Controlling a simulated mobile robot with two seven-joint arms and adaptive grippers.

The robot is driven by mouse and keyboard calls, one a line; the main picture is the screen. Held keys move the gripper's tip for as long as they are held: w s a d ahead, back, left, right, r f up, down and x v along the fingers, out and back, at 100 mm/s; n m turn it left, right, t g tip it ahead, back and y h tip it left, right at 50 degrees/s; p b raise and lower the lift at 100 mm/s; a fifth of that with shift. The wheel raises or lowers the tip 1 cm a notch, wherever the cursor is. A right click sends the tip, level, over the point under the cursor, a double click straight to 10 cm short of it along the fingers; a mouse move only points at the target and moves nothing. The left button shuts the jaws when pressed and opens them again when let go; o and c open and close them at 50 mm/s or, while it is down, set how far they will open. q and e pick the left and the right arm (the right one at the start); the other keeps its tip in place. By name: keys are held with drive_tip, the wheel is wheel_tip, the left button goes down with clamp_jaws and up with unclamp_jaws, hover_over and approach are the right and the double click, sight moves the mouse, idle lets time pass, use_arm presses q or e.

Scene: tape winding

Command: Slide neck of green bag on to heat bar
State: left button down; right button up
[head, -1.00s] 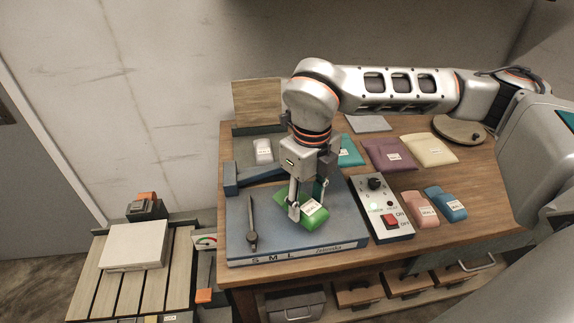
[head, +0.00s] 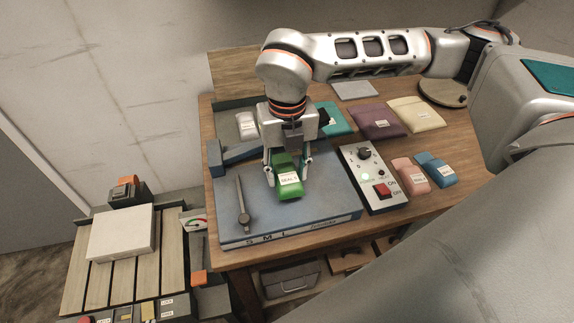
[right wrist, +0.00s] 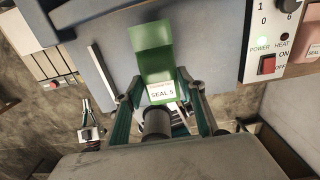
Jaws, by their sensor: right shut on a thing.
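The green bag (head: 289,190), with a white SEAL label, is between the fingers of my right gripper (head: 289,178). The gripper is shut on it, over the blue-grey sealer plate (head: 330,200). In the right wrist view the green bag (right wrist: 152,50) extends out between the two fingers, label nearest the palm. A blue bar (head: 240,153) stands at the plate's back left, left of the gripper; it looks like the heat bar. The bag appears apart from it. I cannot tell the bag's exact height above the plate. My left gripper is not in view.
A control box (head: 372,178) with a red switch and lit green lamp stands right of the plate. Pink (head: 411,176) and blue (head: 436,169) bags lie beyond it. Teal, purple (head: 379,123) and cream (head: 414,113) bags lie behind. A dark lever (head: 242,208) lies on the plate's left.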

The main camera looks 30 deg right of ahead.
drive_tip(key=shift+f+b, duration=0.55)
drive_tip(key=shift+f, duration=1.05)
drive_tip(key=shift+w+d+f+p, duration=0.1)
drive_tip(key=shift+w+d+p, duration=0.15)
drive_tip(key=shift+w, duration=0.65)
drive_tip(key=shift+w+d+r+p, duration=0.1)
drive_tip(key=shift+w+d+p, duration=0.1)
drive_tip(key=shift+w, duration=0.7)
drive_tip(key=shift+w+d+f+p, duration=0.1)
drive_tip(key=shift+w+d+p, duration=0.15)
drive_tip(key=shift+w, duration=0.65)
drive_tip(key=shift+f, duration=0.1)
drive_tip(key=shift+b, duration=0.65)
drive_tip(key=o, duration=1.2)
